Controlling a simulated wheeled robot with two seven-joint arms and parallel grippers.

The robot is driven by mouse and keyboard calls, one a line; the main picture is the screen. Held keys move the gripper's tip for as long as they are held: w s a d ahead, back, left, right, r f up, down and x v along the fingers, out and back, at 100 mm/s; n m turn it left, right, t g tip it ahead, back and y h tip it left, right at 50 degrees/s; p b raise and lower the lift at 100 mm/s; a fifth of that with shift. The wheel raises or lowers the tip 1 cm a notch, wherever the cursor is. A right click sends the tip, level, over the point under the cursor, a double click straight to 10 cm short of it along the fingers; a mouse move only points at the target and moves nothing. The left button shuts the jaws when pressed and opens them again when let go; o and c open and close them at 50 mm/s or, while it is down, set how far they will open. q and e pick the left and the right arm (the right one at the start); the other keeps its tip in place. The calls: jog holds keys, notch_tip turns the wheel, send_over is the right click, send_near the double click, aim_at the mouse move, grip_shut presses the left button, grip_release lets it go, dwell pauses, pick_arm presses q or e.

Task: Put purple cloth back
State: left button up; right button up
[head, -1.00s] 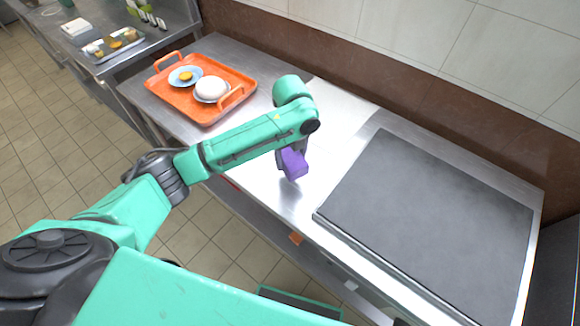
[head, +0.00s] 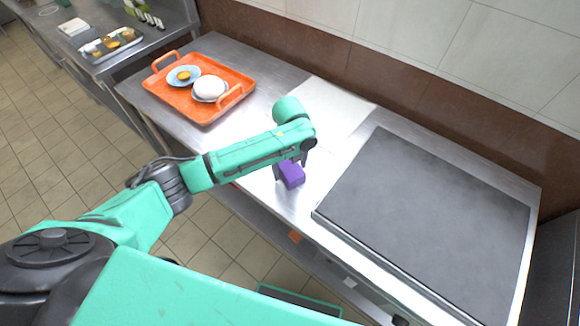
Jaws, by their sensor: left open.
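The purple cloth (head: 291,175) is a small folded block on the steel counter, left of the dark flat plate. My left gripper (head: 290,168) is right at the cloth, pointing down from the end of the green arm. Its jaws are open, with dark fingers showing beside the cloth. The forearm hides part of the gripper. Whether a finger touches the cloth cannot be told. My right gripper is not in view.
A large dark flat plate (head: 425,215) covers the right side. A white sheet (head: 331,108) lies by the wall. Bare steel surrounds the cloth.

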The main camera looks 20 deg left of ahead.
aim_at(290, 167)
pick_arm(q)
notch_tip(290, 167, up, 12)
jog(key=shift+b, duration=0.45)
